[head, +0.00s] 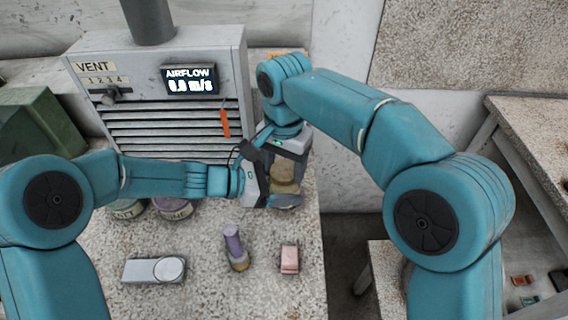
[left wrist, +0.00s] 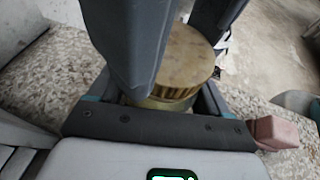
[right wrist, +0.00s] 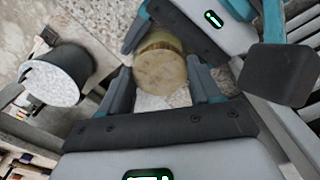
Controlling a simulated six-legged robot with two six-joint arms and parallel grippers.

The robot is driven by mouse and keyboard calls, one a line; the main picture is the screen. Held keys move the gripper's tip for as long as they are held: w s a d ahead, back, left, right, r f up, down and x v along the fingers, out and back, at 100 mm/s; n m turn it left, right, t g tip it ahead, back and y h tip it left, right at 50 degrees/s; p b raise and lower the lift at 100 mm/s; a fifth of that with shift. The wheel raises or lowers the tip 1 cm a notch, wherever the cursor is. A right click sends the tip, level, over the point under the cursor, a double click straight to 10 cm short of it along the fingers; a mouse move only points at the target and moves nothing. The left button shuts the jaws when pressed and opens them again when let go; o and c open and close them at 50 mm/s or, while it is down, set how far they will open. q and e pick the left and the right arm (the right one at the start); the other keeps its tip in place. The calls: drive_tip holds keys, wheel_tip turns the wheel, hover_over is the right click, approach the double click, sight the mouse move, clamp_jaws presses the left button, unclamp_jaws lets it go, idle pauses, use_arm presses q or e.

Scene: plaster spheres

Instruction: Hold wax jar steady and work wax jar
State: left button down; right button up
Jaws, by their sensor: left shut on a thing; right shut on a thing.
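The wax jar (head: 284,178) is a short tan-gold cylinder held between my two grippers near the right edge of the speckled bench. My left gripper (head: 266,190) comes in from the left and is shut on the jar. My right gripper (head: 284,156) reaches in from behind and is also shut on it. In the left wrist view the jar (left wrist: 186,62) shows a flat tan top with a ribbed rim above a brassy body, partly behind dark fingers. In the right wrist view the jar (right wrist: 160,68) lies between the fingertips. The exact finger contacts are partly hidden.
A grey vent cabinet (head: 150,60) with an airflow display stands behind. On the bench are a purple-topped bottle (head: 234,243), a pink block (head: 289,259), a grey device (head: 154,270) and two labelled jars (head: 172,208) partly under my left arm.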

use_arm(q)
drive_tip(key=shift+s+f, duration=0.15)
drive_tip(key=shift+f, duration=0.25)
use_arm(e)
drive_tip(key=o, duration=1.2)
use_arm(q)
drive_tip(key=shift+d, duration=0.1)
